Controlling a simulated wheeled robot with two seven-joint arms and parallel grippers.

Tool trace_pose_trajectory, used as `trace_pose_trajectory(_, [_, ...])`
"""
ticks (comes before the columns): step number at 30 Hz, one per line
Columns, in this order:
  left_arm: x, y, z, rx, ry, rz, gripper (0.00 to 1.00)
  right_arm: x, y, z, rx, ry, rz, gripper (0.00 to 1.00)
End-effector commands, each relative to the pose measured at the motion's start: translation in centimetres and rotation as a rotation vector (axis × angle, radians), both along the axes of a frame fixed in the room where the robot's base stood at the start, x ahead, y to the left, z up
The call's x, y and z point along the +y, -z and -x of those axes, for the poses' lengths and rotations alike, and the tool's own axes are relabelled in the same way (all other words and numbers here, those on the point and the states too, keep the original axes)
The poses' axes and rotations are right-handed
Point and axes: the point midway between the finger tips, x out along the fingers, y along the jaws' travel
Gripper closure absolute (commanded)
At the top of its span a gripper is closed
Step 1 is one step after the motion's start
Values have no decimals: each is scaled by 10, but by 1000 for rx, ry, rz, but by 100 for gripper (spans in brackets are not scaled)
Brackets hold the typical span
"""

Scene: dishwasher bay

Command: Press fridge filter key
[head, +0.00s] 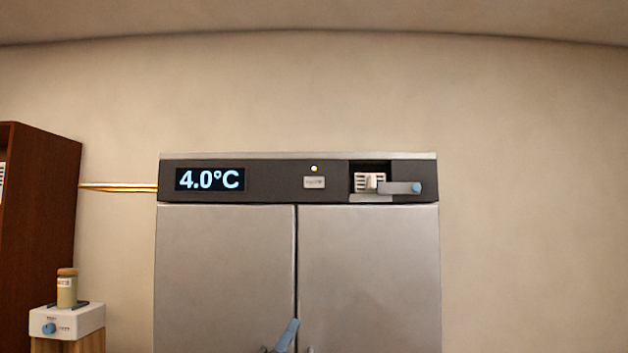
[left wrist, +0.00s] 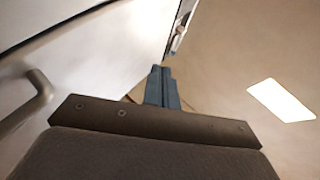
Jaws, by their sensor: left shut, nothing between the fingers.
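The fridge (head: 222,275) has a dark top panel. A small pale key (head: 314,183) with unreadable lettering sits on it, under a lit yellow lamp (head: 314,168). To its right is a recess with a white slatted filter (head: 362,185) and a grey lever (head: 398,188) with a blue end. My left gripper (head: 289,330) shows its blue fingers in front of the doors, well below the key and apart from it. In the left wrist view its fingers (left wrist: 162,86) are shut together and empty. My right gripper is not in view.
A lit display (head: 210,179) reads 4.0°C. A brown cabinet (head: 35,230) stands at the left, with a white device (head: 68,321) carrying a jar (head: 67,290) beside it. A door handle (left wrist: 36,103) shows in the left wrist view. The wall right of the fridge is bare.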

Motion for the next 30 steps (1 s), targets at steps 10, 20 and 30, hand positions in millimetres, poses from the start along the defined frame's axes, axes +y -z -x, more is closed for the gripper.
trace_pose_trajectory(10, [-54, -126, 13, -358, -119, -514, 100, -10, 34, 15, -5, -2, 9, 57])
trace_pose_trajectory(20, [-68, -222, 8, -578, -361, -988, 100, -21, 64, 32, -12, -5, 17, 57])
trace_pose_trajectory(30, [-45, -306, -1, -641, -638, -1325, 100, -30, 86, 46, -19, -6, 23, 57])
